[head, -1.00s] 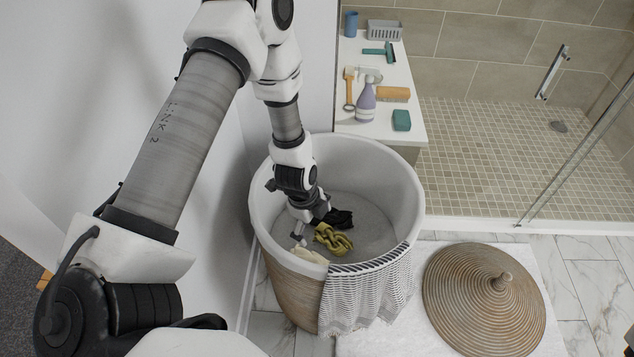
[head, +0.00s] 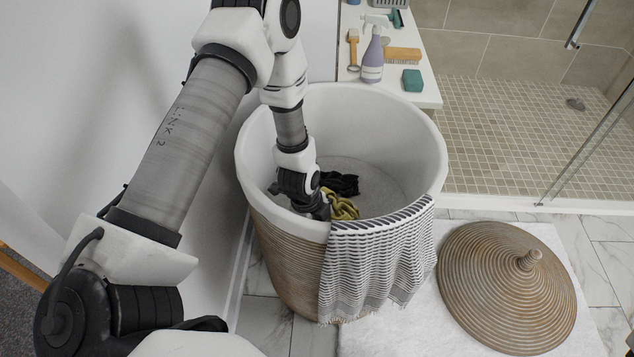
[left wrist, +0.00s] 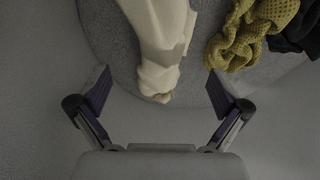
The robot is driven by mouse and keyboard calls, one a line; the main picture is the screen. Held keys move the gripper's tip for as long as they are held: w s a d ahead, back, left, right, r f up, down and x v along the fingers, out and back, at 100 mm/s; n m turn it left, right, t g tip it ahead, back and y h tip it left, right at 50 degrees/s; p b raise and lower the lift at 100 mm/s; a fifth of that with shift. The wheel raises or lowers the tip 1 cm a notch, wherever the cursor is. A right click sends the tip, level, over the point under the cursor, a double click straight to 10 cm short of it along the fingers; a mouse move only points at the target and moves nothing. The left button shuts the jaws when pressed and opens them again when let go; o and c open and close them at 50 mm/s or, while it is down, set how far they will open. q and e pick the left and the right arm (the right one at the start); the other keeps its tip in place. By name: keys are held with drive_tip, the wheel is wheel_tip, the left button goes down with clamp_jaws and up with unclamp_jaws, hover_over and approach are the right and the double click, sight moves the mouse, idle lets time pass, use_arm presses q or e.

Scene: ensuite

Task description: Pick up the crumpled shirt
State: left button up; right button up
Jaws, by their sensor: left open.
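A cream crumpled cloth (left wrist: 160,35), perhaps the shirt, lies on the basket's grey floor in the left wrist view. Its narrow, bunched end lies between the spread fingers of my left gripper (left wrist: 157,88), which is open and apart from it. A yellow-green knitted cloth (left wrist: 250,35) lies to the right, with a black cloth (left wrist: 300,35) beyond it. In the head view my left arm reaches down into the tall basket (head: 425,130); the fingertips and cream cloth are hidden there. My right gripper is not in view.
A striped towel (head: 375,265) hangs over the basket's front rim. A round woven lid (head: 510,300) lies on a white mat to the right. A bench behind holds a spray bottle (head: 372,60), a brush and a green block. A wall stands close on the left.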

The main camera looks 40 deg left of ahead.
use_arm(q)
wheel_tip(320, 180, down, 4)
drive_tip(key=b, duration=0.2)
drive_tip(key=shift+w+f+b, duration=0.15)
drive_tip(key=shift+f+b, duration=0.1)
drive_tip(key=shift+b, duration=0.15)
drive_tip(key=shift+r, duration=0.2)
drive_tip(key=c, duration=1.3)
drive_tip(key=shift+w+r+p, duration=0.1)
drive_tip(key=shift+r+p, duration=0.3)
drive_tip(key=shift+p, duration=0.2)
wheel_tip(320, 180, up, 7)
drive_tip(key=p, duration=0.5)
drive_tip(key=shift+w, duration=0.1)
drive_tip(key=w+b, duration=0.2)
drive_tip(key=w+f+b, duration=0.1)
drive_tip(key=w+b, duration=0.1)
drive_tip(key=w+a+b, duration=0.1)
drive_tip(key=w+b, duration=0.1)
drive_tip(key=shift+w+f, duration=0.2)
drive_tip(key=shift+w, duration=0.2)
drive_tip(key=w, duration=0.4)
drive_tip(key=w+a, duration=0.1)
drive_tip(key=w, duration=0.3)
drive_tip(key=w+a, duration=0.1)
drive_tip(key=w, duration=0.3)
drive_tip(key=shift+w+r, duration=0.3)
